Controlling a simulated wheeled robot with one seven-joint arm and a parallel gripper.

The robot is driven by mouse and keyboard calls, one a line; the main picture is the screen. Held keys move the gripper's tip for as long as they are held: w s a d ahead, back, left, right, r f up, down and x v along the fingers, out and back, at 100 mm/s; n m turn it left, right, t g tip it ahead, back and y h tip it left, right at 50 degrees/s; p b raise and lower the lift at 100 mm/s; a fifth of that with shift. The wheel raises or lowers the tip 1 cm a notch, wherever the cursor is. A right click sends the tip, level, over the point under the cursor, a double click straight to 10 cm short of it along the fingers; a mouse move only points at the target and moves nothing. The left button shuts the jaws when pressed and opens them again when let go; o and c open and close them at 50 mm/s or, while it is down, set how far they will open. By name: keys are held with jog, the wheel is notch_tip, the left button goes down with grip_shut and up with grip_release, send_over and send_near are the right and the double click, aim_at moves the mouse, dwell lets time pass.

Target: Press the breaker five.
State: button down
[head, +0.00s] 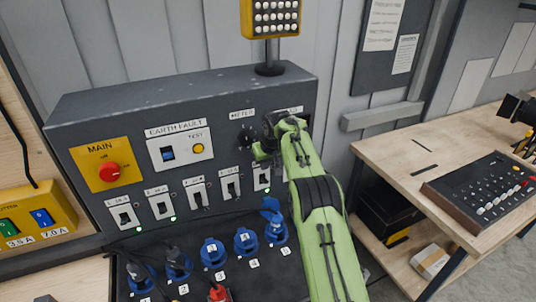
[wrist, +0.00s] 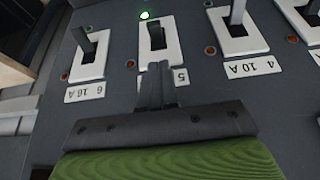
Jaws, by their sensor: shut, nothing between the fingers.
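Breaker five (wrist: 172,53) is a white plate with a dark lever in the upper middle of the wrist view, which shows the labels upside down. A green lamp (wrist: 145,15) is lit beside it. My gripper (wrist: 155,72) is shut and empty, its fingertips over the lever-side edge of that plate and partly covering its "5" label (wrist: 181,76). I cannot tell whether the tips touch the lever. In the head view my gripper (head: 264,153) is just above breaker five (head: 262,178), and my arm hides part of the panel to its right.
Breaker six (wrist: 87,54) and breaker four (wrist: 238,35) flank it closely. The grey panel (head: 90,115) also carries a red main knob (head: 109,172), an earth fault unit (head: 180,149) and a meter knob (head: 245,138). Blue sockets (head: 213,252) and a red plug (head: 218,293) stick out below.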

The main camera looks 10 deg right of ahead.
aim_at(265, 180)
jog(key=f+b, duration=0.1)
jog(key=f, duration=0.1)
jog(key=s+f+b, duration=0.1)
jog(key=f, duration=0.1)
jog(key=shift+s+d, duration=0.1)
jog(key=shift+f+b, duration=0.15)
jog(key=shift+b, duration=0.2)
